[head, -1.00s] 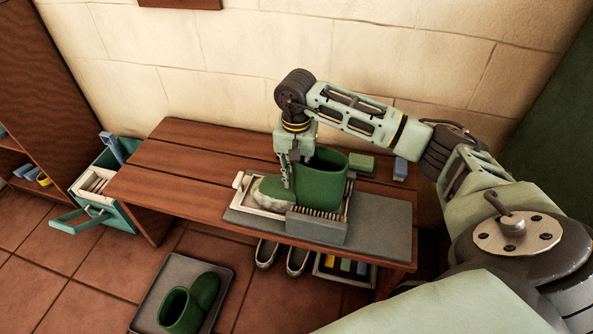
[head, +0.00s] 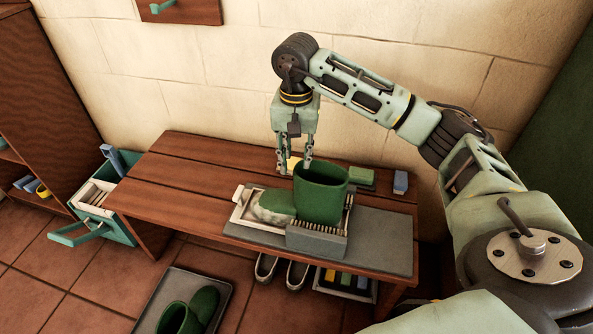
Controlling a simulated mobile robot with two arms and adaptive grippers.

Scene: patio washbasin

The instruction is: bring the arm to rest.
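My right gripper (head: 295,164) is raised above the back of the wooden bench (head: 190,183), pointing down. Its two fingers are apart and nothing shows held between them. Its right fingertip overlaps the rim of a green boot (head: 321,196) in the picture; I cannot tell whether they touch. The boot stands upright in a pale tray (head: 238,215) on a grey mat (head: 385,240), with a pale, rough coating along its toe side. A grey bristled brush block (head: 317,241) sits in front of the boot. My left gripper is not in view.
A green block (head: 361,177) and a blue-grey block (head: 400,183) lie right of the boot. A teal open drawer unit (head: 113,220) stands left of the bench. Green footwear (head: 178,318) lies in a floor tray (head: 228,292). Shoes (head: 297,273) sit under the bench.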

